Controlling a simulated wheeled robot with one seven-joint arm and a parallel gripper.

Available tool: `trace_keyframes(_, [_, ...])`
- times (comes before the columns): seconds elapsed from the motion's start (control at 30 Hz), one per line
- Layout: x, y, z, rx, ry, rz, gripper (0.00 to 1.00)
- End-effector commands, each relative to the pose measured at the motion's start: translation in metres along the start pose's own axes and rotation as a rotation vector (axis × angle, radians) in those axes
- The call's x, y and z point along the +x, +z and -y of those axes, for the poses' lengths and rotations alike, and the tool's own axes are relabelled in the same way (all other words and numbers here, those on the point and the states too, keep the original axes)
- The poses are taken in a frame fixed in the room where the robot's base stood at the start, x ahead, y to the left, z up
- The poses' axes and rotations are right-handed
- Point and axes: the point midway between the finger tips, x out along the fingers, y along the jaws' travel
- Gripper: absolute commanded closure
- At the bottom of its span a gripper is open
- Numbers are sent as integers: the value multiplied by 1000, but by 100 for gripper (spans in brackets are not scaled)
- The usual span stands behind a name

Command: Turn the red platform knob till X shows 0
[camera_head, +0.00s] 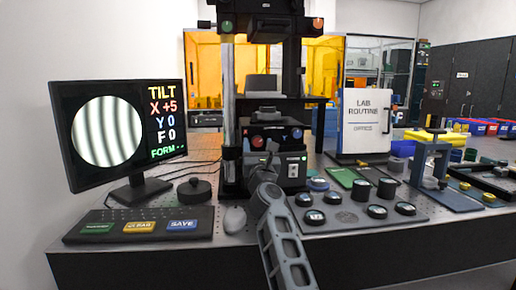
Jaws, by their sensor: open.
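The red platform knob (257,141) is on the front of the interferometer (240,165), left of a blue knob (297,133). The monitor (150,95) at the left reads TILT, X +5, Y 0, F 0, with curved dark and light fringes in a round field. My gripper (270,150) is open, just right of the red knob and very near it in the picture. Whether it touches the knob cannot be told. My arm hides part of the instrument's lower front.
A panel with green, yellow and blue SAVE buttons (138,226) lies at the front left, with a mouse (235,218) beside it. A tray (345,218) of round dark pieces is at the right. A blue-based stand (440,195) and a LAB ROUTINE binder (366,120) are further right.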

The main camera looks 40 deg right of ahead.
Motion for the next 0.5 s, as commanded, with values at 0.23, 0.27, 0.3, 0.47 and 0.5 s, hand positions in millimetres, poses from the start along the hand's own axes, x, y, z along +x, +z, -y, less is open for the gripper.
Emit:
trace_keyframes(0.23, [1,0,0,0,1,0,37])
trace_keyframes(0.27, [1,0,0,0,1,0,39])
trace_keyframes(0.3, [1,0,0,0,1,0,43])
trace_keyframes(0.47, [1,0,0,0,1,0,58])
trace_keyframes(0.5, [1,0,0,0,1,0,62])
